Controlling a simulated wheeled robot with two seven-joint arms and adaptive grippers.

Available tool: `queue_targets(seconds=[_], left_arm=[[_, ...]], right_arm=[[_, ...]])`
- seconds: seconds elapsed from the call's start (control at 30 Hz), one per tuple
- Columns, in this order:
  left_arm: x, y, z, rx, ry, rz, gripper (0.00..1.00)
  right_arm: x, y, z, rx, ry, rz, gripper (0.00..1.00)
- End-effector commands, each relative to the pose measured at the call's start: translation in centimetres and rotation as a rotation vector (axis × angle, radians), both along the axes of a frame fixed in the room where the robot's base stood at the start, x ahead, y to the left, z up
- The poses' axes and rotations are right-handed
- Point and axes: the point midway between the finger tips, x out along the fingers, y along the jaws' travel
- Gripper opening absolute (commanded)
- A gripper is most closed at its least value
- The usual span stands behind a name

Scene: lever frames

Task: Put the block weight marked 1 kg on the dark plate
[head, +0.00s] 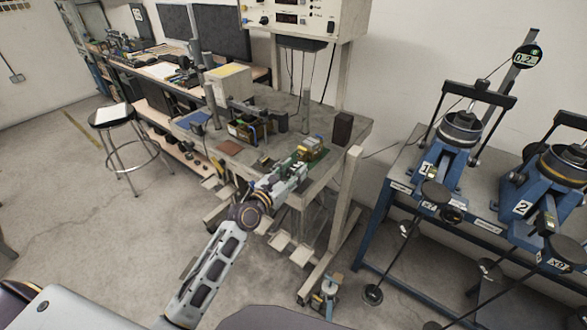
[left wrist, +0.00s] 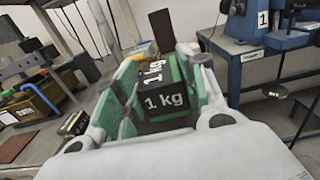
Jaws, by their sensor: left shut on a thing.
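My left gripper (head: 292,175) reaches over the front edge of the workbench. In the left wrist view its green fingers (left wrist: 160,95) are shut on a dark block with green edges, marked 1 kg on two faces (left wrist: 165,102). The block is held between the fingers, and its underside is hidden. I cannot tell for sure which is the task's plate. My right gripper is not in view.
Blue lever frame 1 (head: 440,155) and frame 2 (head: 545,185) stand on a blue-legged table at the right. The workbench (head: 330,125) holds boxes and a dark upright block (head: 343,128). A stool (head: 112,115) stands at the left. Open floor lies front left.

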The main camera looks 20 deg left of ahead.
Motion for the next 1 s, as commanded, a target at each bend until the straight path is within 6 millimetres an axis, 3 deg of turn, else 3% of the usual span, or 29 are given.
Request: queue_targets(seconds=[0.3,0.77,0.8,0.97,1.0], left_arm=[[0.0,0.0,-1.6,-0.001,-0.007,0.001,0.0],[0.1,0.0,-1.8,-0.002,-0.008,0.001,0.0],[0.0,0.0,-2.2,0.0,0.0,0.0,0.42],[0.0,0.0,-2.2,0.0,0.0,0.0,0.62],[0.0,0.0,-2.2,0.0,0.0,0.0,0.62]], right_arm=[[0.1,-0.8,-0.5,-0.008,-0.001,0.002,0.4],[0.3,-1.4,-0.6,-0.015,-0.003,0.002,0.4],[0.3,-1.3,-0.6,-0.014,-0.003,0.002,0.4],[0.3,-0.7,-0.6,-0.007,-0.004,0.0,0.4],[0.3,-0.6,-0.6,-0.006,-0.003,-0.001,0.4]])
